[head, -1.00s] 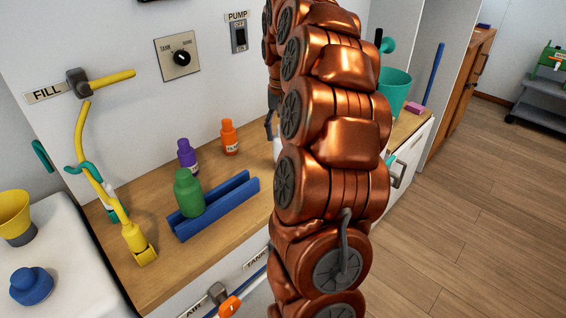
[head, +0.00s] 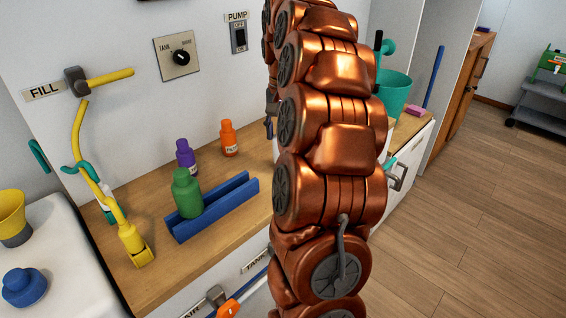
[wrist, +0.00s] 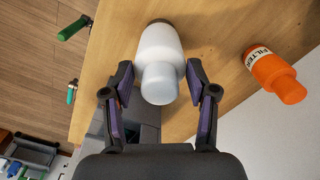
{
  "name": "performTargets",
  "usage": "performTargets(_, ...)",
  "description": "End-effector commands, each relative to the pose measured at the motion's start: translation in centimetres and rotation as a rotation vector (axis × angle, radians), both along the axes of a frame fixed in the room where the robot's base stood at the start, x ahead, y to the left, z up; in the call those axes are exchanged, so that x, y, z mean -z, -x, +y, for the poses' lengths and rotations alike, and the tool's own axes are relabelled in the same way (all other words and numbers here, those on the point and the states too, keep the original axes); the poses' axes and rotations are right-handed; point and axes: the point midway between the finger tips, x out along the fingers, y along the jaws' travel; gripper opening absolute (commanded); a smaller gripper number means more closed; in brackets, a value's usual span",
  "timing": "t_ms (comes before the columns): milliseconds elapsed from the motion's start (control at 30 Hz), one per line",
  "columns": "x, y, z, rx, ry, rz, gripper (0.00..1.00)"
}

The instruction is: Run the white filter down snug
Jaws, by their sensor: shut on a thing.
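The white filter (wrist: 160,55) is a white bottle-shaped piece with a narrower rounded top, seen from above in the wrist view. It is over or on the wooden counter (wrist: 110,65), with a dark part showing at its far end. My gripper (wrist: 160,75) has one finger on each side of it and is shut on it. Whether its base is fully seated cannot be seen. In the head view my copper arm hides the gripper and most or all of the filter.
An orange bottle labelled FILTER (wrist: 273,75) lies to the right in the wrist view; the orange bottle (head: 229,139) also shows in the head view. A purple bottle (head: 187,156), a green bottle (head: 187,195) and a blue rail (head: 225,205) stand left of my arm.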

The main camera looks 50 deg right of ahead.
Motion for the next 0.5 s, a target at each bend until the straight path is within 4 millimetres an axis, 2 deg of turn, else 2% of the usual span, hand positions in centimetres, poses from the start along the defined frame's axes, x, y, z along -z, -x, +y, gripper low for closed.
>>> performTargets(100, 0.23, -0.02, -0.05, 0.078, 0.002, -0.001, 0.34)
performTargets(133, 0.06, -0.02, -0.02, 0.079, 0.001, 0.0, 0.6)
performTargets(200, 0.0, -0.01, 0.0, 0.076, 0.001, 0.0, 0.67)
performTargets(400, 0.0, 0.0, 0.0, 0.076, 0.001, 0.0, 0.87)
performTargets(500, 0.01, 0.0, 0.0, 0.075, 0.0, 0.0, 0.87)
